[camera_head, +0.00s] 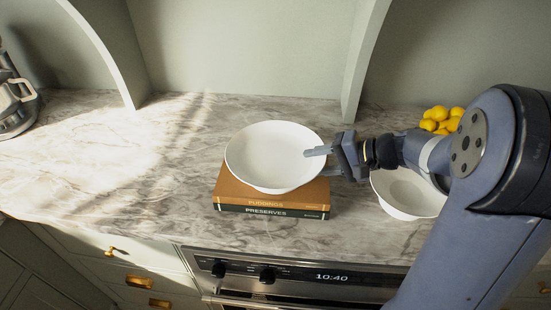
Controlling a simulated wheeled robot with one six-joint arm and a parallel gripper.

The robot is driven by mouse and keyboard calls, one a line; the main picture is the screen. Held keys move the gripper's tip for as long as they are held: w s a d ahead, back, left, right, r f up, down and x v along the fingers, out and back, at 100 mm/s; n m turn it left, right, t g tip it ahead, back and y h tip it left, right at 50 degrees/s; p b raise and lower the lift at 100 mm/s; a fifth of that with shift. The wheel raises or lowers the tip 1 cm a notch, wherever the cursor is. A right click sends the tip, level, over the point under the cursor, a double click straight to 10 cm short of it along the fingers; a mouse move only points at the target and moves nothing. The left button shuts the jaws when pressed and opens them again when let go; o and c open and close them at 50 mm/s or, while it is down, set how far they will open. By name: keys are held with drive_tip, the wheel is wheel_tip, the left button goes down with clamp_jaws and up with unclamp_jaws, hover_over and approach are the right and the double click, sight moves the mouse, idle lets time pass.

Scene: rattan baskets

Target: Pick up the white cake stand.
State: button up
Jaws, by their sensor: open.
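A wide white dish (270,152), which looks like the white cake stand, sits on top of two stacked books (268,203) on the marble counter. It is shallow and round; any foot under it is hidden. My gripper (318,161) is open at the dish's right edge, with its fingers pointing left. One finger overlaps the dish's right rim in the picture. I cannot tell whether the fingers touch the rim or stand on either side of it.
A second white bowl (400,194) stands right of the books, partly behind my arm. Yellow lemons (441,119) lie at the back right. A grey appliance (14,98) stands at far left. The marble counter (120,165) is clear on the left. An oven (290,276) is below the front edge.

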drive_tip(key=shift+x, duration=1)
drive_tip(key=shift+d, duration=0.1)
clamp_jaws()
idle(0.4)
drive_tip(key=shift+r, duration=0.1)
